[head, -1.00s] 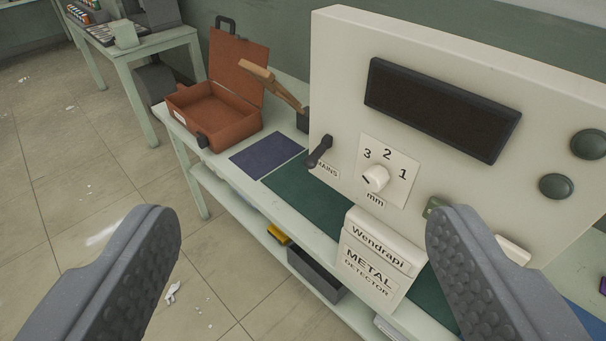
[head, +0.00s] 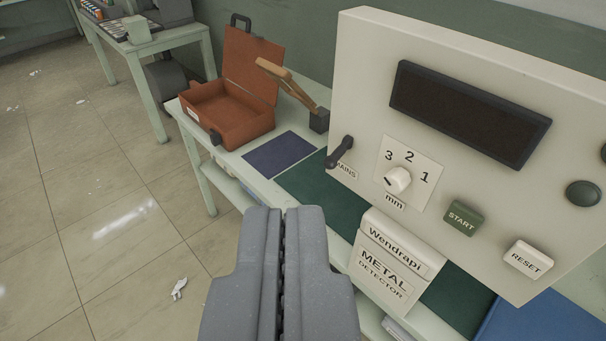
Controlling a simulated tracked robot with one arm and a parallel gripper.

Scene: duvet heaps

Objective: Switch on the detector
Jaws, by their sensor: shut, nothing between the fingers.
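The metal detector (head: 360,100) is a large cream panel standing on the bench. Its display (head: 470,112) is dark. The black mains lever (head: 340,152) sits at the panel's lower left edge, above a partly hidden "MAINS" label. A white mm dial (head: 397,180) is marked 3, 2, 1. A green START button (head: 463,217) and a white RESET button (head: 528,259) are at the lower right. A box (head: 392,262) labelled "Wendrapi METAL DETECTOR" juts out below the dial. My gripper (head: 283,212) is shut and empty, in front of the bench, appearing below and left of the lever.
An open orange-brown case (head: 228,112) stands on the bench (head: 232,171) at the left, beside a wooden-handled tool (head: 290,85). A dark blue mat (head: 280,155) and a green mat (head: 325,197) lie in front. Another table (head: 160,47) stands behind. The tiled floor at left is mostly clear.

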